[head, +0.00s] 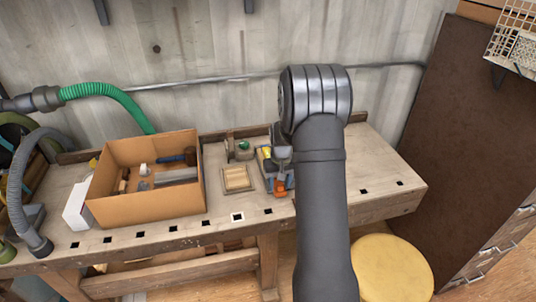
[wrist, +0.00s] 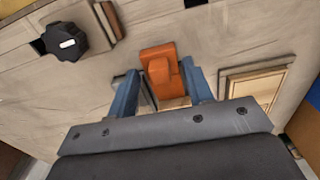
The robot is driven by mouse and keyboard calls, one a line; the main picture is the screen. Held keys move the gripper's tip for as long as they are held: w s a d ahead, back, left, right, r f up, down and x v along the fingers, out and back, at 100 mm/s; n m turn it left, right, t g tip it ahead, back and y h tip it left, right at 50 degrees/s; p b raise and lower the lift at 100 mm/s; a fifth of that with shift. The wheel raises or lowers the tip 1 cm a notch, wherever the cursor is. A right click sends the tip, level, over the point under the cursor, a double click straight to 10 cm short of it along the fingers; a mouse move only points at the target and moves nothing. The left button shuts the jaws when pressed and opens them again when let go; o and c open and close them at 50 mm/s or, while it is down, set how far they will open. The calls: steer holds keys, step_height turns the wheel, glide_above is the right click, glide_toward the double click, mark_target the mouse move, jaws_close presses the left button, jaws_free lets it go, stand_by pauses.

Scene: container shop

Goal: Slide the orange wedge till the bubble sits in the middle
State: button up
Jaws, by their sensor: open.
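The orange wedge (head: 280,187) lies on the workbench top near the front edge, below my gripper in the head view. In the wrist view the orange wedge (wrist: 158,62) shows between and just past the fingertips. My gripper (wrist: 160,80) is open, with one blue finger on each side of the wedge. The right finger looks very close to the wedge; I cannot tell whether it touches. A grey piece and a pale strip show between the fingers, partly hidden. A small yellow thing (head: 266,153) sits behind the gripper. I cannot make out a bubble in either view.
A cardboard box (head: 150,205) of tools stands left on the workbench (head: 225,222). A square wooden frame (head: 237,179) lies between the box and my gripper. A green and grey item (head: 243,148) stands behind it. A black knob (wrist: 65,40) shows in the wrist view. The bench's right end is clear.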

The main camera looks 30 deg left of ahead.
steer(key=shift+r, duration=3.5)
steer(key=shift+f, duration=3.3)
